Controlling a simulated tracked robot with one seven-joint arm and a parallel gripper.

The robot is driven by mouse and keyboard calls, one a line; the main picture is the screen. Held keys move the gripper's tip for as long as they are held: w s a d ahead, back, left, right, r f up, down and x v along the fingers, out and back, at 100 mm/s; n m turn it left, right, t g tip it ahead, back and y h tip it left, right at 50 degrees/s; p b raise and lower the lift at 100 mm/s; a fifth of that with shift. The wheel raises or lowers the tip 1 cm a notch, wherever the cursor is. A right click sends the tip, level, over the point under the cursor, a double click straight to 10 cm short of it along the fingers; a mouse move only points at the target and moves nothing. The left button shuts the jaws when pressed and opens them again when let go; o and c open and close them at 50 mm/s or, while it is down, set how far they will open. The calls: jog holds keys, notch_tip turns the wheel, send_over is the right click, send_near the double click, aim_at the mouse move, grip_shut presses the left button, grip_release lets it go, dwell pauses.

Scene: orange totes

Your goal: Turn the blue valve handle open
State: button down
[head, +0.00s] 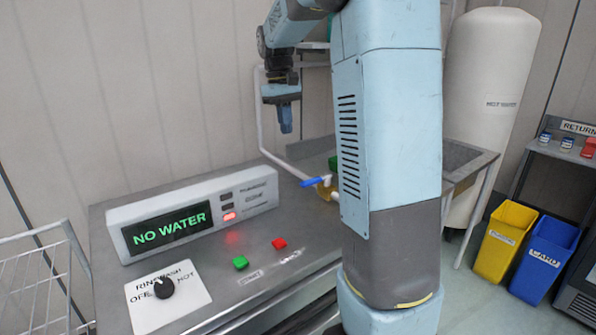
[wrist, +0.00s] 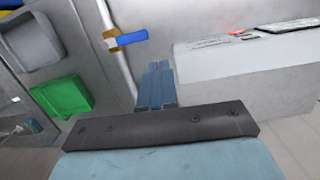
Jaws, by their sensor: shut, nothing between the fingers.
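The blue valve handle (head: 314,182) sits on a brass valve body (head: 326,190) on a white pipe, at the back of the metal counter and left of my arm column. In the wrist view the blue handle (wrist: 132,38) sticks out to the right from the brass fitting (wrist: 112,40) on the white pipe. My gripper (head: 286,128) points down above and a little left of the handle, apart from it. In the wrist view my gripper (wrist: 158,66) shows its fingers together and empty, with the handle beyond their tips.
A display box (head: 190,212) reading NO WATER stands on the counter (head: 215,285), with a red light lit. A knob (head: 164,287), a green button (head: 240,262) and a red button (head: 279,243) are in front. A green tote (wrist: 62,96) shows in the wrist view.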

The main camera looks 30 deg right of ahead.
jog(key=w+d+f+g, duration=0.2)
jog(key=w+f, duration=0.4)
jog(key=w, duration=0.3)
jog(key=shift+w+d+f+n+g, duration=0.3)
jog(key=shift+d+g, duration=0.1)
jog(key=shift+d, duration=0.4)
jog(key=s+d+f, duration=0.1)
jog(key=s+f, duration=0.6)
jog(key=f, duration=0.2)
jog(key=shift+s+d, duration=0.25)
jog(key=shift+s, duration=0.1)
jog(key=shift+a+f, duration=0.1)
jog(key=shift+a, duration=0.05)
